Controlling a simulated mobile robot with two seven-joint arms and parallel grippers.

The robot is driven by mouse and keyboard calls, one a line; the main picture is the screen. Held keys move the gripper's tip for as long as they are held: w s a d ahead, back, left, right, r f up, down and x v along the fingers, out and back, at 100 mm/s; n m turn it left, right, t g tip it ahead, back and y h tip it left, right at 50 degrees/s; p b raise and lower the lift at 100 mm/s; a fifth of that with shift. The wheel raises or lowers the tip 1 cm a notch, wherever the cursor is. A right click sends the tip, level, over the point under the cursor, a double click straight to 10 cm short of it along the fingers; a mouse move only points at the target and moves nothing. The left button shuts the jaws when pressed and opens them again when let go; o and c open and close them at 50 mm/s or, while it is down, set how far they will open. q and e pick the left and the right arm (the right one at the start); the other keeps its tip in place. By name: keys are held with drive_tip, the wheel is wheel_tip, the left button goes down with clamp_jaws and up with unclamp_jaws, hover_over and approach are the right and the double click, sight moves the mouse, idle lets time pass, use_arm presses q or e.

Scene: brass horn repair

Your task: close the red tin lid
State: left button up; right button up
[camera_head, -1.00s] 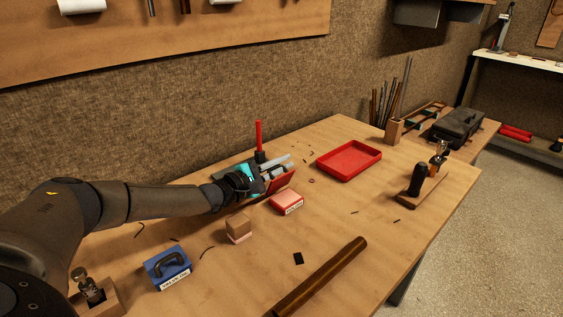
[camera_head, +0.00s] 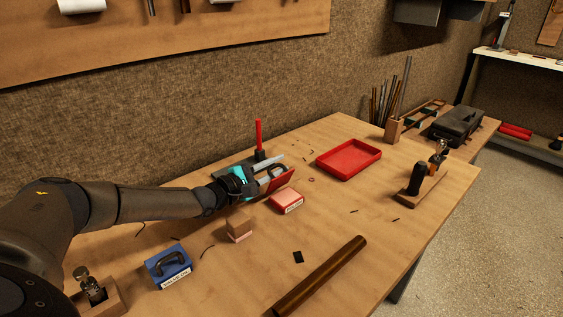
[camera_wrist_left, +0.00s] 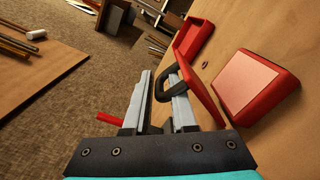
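The red tin (camera_head: 287,203) sits on the bench with a pale pink top face and a white label on its front. It also shows in the wrist view (camera_wrist_left: 262,87). Its red lid (camera_head: 277,184) stands up at a tilt behind it; in the wrist view the lid (camera_wrist_left: 203,96) is seen nearly edge-on. A dark loop handle (camera_wrist_left: 164,78) projects from the lid's far side. My left gripper (camera_head: 271,166) is at the lid's back, its fingers apart. In the wrist view the handle is at the right finger (camera_wrist_left: 158,80); contact is unclear. My right gripper is not in view.
A red tray (camera_head: 348,160) lies behind and right of the tin. A wooden block (camera_head: 239,228) and a blue tin (camera_head: 168,266) stand nearer left. A red-handled tool (camera_head: 259,138) stands upright behind the gripper. A brass tube (camera_head: 320,277) lies in front.

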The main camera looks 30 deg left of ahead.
use_arm(q)
drive_tip(key=p+v, duration=0.1)
drive_tip(key=v, duration=0.3)
drive_tip(key=shift+s+a, duration=0.1)
drive_tip(key=shift+s, duration=0.2)
drive_tip(key=shift+s+a, duration=0.1)
drive_tip(key=shift+s, duration=0.45)
use_arm(e)
drive_tip(key=shift+s+d+r, duration=0.1)
drive_tip(key=shift+s+d, duration=0.2)
drive_tip(key=shift+s, duration=0.35)
drive_tip(key=shift+s+d, duration=0.25)
drive_tip(key=shift+s, duration=0.4)
use_arm(q)
drive_tip(key=shift+c, duration=0.3)
